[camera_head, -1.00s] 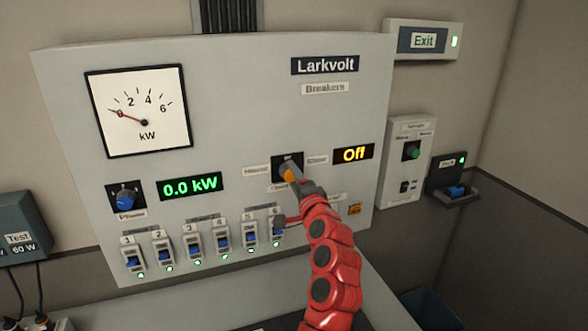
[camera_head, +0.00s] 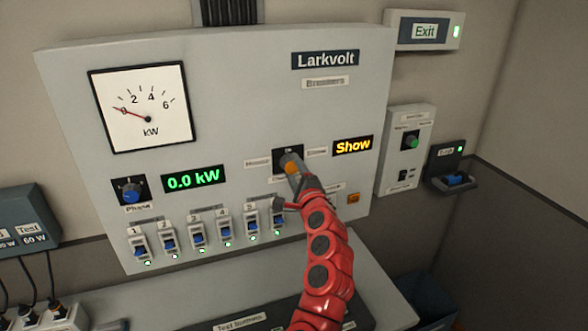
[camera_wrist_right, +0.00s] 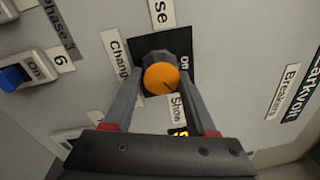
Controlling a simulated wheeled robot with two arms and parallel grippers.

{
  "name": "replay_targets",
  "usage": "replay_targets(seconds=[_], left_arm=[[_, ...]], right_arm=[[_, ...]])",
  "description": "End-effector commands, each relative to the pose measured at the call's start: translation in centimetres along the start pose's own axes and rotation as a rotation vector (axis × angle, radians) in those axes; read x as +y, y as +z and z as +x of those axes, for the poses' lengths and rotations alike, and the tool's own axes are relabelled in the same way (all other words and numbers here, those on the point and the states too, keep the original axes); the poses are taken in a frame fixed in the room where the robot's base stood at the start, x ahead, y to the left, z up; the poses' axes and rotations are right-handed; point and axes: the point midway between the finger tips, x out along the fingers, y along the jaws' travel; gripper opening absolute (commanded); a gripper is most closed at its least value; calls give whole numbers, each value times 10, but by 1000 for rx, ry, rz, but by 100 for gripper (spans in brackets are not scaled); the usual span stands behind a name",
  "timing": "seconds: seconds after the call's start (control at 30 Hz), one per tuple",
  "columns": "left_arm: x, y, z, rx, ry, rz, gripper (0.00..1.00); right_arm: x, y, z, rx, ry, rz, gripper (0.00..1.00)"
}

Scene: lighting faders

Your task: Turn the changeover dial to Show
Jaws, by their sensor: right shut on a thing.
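The changeover dial (camera_head: 291,163) is an orange-faced knob on a black square plate on the grey Larkvolt panel (camera_head: 240,110). In the right wrist view the dial (camera_wrist_right: 163,77) sits between the two fingers, its pointer mark toward the Show label (camera_wrist_right: 176,108). My right gripper (camera_head: 292,167) is shut on the dial and hides part of it in the head view. The display (camera_head: 352,146) beside the dial reads "Show" in yellow. My left gripper is not in view.
Several numbered blue breaker switches (camera_head: 198,237) stand in a row below, close to my right wrist. A small control box (camera_head: 407,150) is at right.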

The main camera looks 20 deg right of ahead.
Motion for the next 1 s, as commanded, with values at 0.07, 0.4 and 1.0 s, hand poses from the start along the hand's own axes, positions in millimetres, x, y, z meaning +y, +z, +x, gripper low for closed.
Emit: replay_targets(seconds=[0.07, 0.4, 1.0], left_arm=[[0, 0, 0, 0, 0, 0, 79], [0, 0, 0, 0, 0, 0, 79], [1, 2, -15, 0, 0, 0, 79]], right_arm=[[-2, 0, 0, 0, -4, 3, 1], [-1, 0, 0, 0, -2, 1, 86], [4, -1, -31, 1, -1, 3, 86]])
